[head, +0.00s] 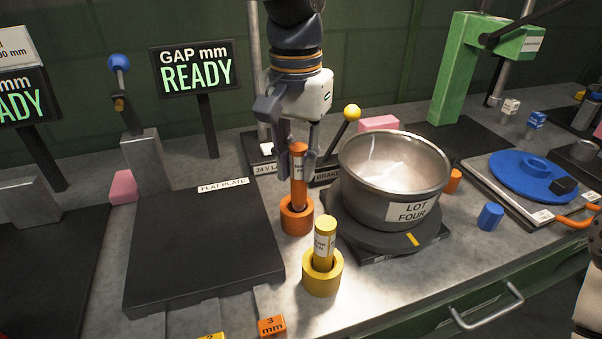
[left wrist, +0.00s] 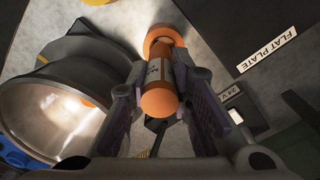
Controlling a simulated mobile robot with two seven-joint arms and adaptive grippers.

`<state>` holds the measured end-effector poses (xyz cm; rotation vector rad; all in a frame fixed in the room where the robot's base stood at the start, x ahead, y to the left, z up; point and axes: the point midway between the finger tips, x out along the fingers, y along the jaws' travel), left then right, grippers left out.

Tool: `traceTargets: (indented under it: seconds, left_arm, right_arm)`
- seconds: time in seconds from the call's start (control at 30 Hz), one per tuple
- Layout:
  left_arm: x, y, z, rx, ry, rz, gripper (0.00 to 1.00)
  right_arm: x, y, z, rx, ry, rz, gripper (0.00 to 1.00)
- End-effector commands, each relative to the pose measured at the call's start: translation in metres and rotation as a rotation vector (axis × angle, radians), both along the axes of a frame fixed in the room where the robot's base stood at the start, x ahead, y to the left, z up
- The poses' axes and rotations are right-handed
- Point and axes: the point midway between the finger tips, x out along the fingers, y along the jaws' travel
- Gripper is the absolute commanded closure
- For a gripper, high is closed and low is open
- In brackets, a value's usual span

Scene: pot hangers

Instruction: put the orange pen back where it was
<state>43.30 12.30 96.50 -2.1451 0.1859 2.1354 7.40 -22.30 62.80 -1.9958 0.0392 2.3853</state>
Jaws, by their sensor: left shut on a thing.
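The orange pen (head: 299,172) stands upright with a white label on its side. My left gripper (head: 297,163) is shut on it, one finger on each side. The orange holder (head: 297,222), a short round cup, is directly below. The pen's lower end meets the cup's mouth; I cannot tell how deep it sits. In the left wrist view the pen (left wrist: 159,95) lies between the fingers, its far end over the orange holder ring (left wrist: 163,38).
A yellow pen (head: 325,243) stands in a yellow holder (head: 322,279) just in front. A metal pot (head: 395,170) on a dark turntable is close on the right. A black flat plate (head: 200,245) lies left. A yellow-knobbed lever (head: 351,112) rises behind the pot.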

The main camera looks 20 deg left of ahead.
Motion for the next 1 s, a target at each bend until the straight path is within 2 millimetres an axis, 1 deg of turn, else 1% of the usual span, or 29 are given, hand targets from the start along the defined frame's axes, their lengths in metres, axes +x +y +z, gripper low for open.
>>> traceTargets:
  seconds: [0.03,0.1,0.17,0.57,0.6,0.63,0.67,0.93,1.0]
  left_arm:
    - [0.004,0.005,-0.014,0.000,0.012,0.002,1.00]
    - [0.002,0.004,-0.027,0.000,0.008,0.001,1.00]
    - [0.002,0.003,-0.034,0.000,0.006,0.002,1.00]
    - [0.002,0.003,-0.040,0.000,0.002,0.002,1.00]
    - [0.002,0.003,-0.040,-0.001,0.002,0.002,0.71]
    - [0.002,0.003,-0.040,-0.001,0.002,0.002,0.65]
    - [0.002,0.003,-0.040,-0.001,0.002,0.002,0.60]
    - [0.002,0.003,-0.039,-0.001,0.002,0.002,0.60]
    - [0.003,0.003,-0.034,-0.001,0.000,0.002,0.60]
  right_arm:
    - [-0.003,0.000,-0.003,0.000,0.012,0.000,1.00]
    - [-0.003,0.000,-0.003,0.000,0.010,0.000,1.00]
    - [-0.003,0.000,-0.003,0.000,0.010,0.000,1.00]
    - [-0.001,0.000,-0.001,0.000,0.005,0.000,1.00]
    - [-0.002,0.000,-0.002,0.000,0.006,0.000,1.00]
    - [-0.002,0.000,-0.002,0.000,0.006,0.000,1.00]
    - [-0.002,0.000,-0.002,0.000,0.007,0.000,1.00]
    - [-0.002,0.000,-0.002,0.000,0.007,0.000,1.00]
    - [-0.003,0.000,-0.002,0.000,0.010,0.000,1.00]
